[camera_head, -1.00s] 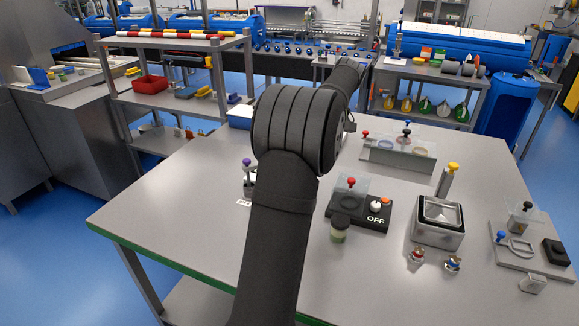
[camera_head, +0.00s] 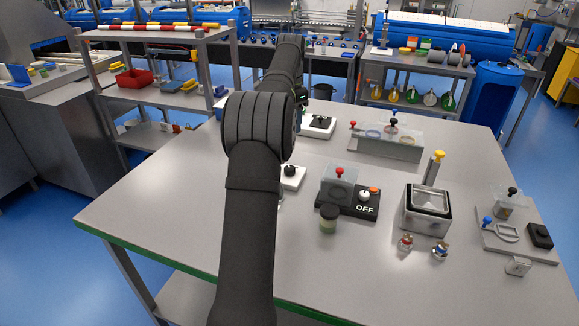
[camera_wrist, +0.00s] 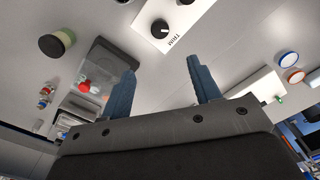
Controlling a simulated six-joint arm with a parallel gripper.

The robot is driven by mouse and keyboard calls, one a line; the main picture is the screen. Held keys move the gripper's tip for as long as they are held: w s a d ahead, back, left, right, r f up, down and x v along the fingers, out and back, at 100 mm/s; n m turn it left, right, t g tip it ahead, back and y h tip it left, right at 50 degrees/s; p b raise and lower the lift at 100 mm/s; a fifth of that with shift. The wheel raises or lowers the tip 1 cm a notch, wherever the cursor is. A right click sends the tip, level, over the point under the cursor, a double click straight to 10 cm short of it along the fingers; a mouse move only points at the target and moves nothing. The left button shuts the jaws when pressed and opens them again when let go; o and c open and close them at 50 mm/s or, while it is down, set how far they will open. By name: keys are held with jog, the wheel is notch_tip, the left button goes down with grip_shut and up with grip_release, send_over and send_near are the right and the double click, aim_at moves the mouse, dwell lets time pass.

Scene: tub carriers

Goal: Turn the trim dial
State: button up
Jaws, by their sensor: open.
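The trim dial (camera_wrist: 160,28) is a round black knob with a pale pointer mark, on a white plate (camera_wrist: 140,22) lettered TRIM, at the top of the wrist view. In the head view a black knob (camera_head: 290,170) on a white base stands just right of my arm; it looks like the same dial, but its lettering is unreadable there. My gripper (camera_wrist: 162,84) is open, with two blue fingers apart and nothing visible between them. In the picture the dial lies above the gap between the fingertips, clear of both. My arm hides the gripper in the head view.
A box marked OFF (camera_head: 363,209), with a red-knobbed clear cover (camera_head: 340,185), stands close right of the dial. A dark-lidded jar (camera_head: 328,220) stands in front. Another white device (camera_head: 318,125) is behind. The table's front left (camera_head: 150,215) is clear.

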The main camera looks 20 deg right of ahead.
jog(key=shift+m, duration=0.3)
notch_tip(320, 180, down, 17)
jog(key=shift+f, duration=0.15)
jog(key=shift+c, duration=0.5)
jog(key=c, duration=0.9)
jog(key=shift+n, duration=1.9)
jog(key=o, duration=1)
